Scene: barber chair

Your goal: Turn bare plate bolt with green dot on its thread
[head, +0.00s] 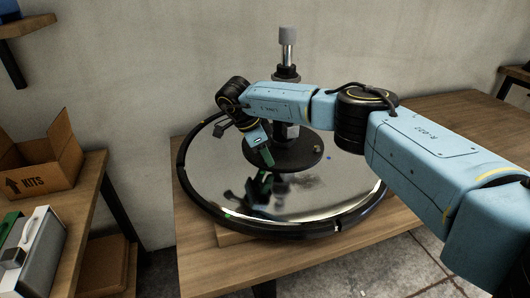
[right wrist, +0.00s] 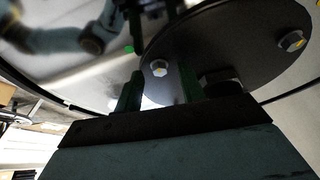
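A black round plate (head: 290,160) lies at the middle of a shiny mirror-like base disc (head: 345,185). It also shows in the right wrist view (right wrist: 225,50). A green dot (right wrist: 129,49) shows on the shiny surface left of the plate; a green spot (head: 228,215) shows near the base's front-left rim. My right gripper (head: 266,157) is open, green fingers pointing down at the plate's left edge. My left gripper is out of view.
A column with a grey cap (head: 287,33) rises from the plate behind my right arm. A dark ring rim (head: 290,232) surrounds the base on a wooden table (head: 205,245). A cardboard KITS box (head: 42,165) and a case (head: 32,255) stand at left.

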